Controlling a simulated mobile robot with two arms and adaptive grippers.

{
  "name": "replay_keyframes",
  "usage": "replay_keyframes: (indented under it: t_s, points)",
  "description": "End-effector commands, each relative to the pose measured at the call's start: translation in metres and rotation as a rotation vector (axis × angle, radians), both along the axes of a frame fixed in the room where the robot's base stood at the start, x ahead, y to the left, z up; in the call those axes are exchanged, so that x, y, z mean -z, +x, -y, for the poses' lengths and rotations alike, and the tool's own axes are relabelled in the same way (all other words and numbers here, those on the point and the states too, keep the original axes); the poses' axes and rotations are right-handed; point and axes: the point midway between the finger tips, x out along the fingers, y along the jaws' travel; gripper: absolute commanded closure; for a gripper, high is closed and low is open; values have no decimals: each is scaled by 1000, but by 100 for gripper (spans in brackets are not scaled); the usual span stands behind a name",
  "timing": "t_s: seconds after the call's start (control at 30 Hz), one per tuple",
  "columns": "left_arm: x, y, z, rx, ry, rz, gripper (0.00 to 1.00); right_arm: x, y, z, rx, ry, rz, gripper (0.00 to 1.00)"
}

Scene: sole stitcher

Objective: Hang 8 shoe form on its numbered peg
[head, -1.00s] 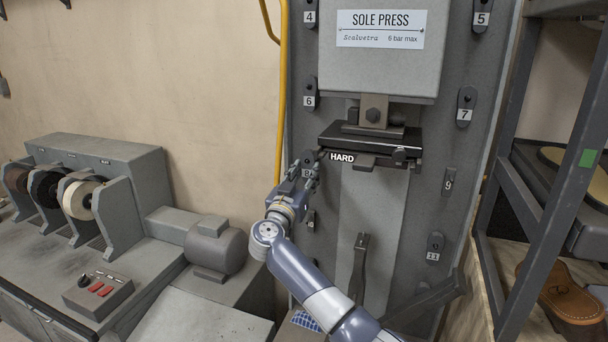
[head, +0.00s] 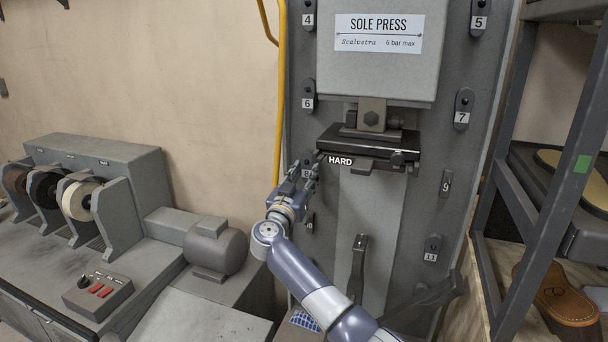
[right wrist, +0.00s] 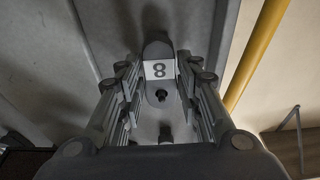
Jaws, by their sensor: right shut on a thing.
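The 8 shoe form (head: 306,174) is a small dark grey piece with a white number label, at the left edge of the machine's grey panel, beside the black HARD block. My right gripper (head: 303,177) is shut on it, with its fingers on either side. In the right wrist view the form (right wrist: 159,70) lies between the fingers of my right gripper (right wrist: 153,82), with a dark round spot beside its number. I cannot tell whether a peg passes through it. The fingers hide much of the form in the head view. My left gripper is out of view.
Other numbered forms hang on the panel, such as 6 (head: 308,95), 7 (head: 463,108) and 11 (head: 432,247). The black press block (head: 368,149) juts out just right of my gripper. A yellow pipe (head: 282,110) runs left of the panel. A rack (head: 545,180) stands at right.

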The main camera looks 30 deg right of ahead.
Motion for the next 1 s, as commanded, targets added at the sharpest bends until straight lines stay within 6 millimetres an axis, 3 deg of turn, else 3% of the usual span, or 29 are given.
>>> replay_keyframes:
  t_s: [0.3, 0.33, 0.4, 0.43, 0.77, 1.0]
  points:
    - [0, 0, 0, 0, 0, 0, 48, -2, 0, 0, 0, -2, 3, 100]
    - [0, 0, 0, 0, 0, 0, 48, -2, 0, 0, 0, -2, 3, 63]
    - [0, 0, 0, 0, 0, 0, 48, -2, 0, 0, 0, -2, 3, 48]
    - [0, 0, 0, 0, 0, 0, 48, -1, 0, 0, 0, -2, 3, 44]
    - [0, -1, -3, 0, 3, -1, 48, 2, 0, -1, -1, 1, -3, 44]
    - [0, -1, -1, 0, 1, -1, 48, 8, -19, -23, -3, 4, -2, 44]
